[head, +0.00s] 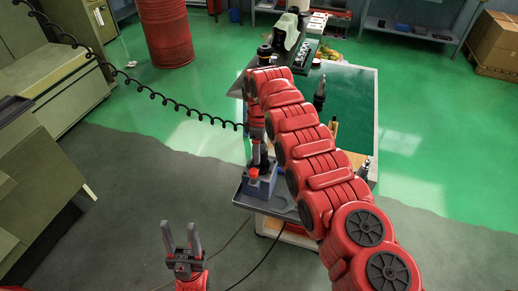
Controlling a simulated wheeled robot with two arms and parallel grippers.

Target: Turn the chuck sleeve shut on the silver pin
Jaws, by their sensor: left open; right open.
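My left gripper (181,239) is open and empty, with its two grey fingers pointing up the picture, in front of the cart and apart from it. My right arm reaches across the cart, and its gripper (257,158) points down at the cart's near left corner. It is open, just above a small red part (253,173) on a blue block (262,189). I cannot tell whether it touches that part, or whether the red part is the chuck sleeve. The silver pin cannot be made out.
The cart has a green top (348,100) and a grey tray edge (285,208). A dark bottle-like tool (320,93) stands upright on it, and a black case (303,57) lies at the back. A coiled black cable (150,93) hangs at the left. A red drum (165,35) stands behind.

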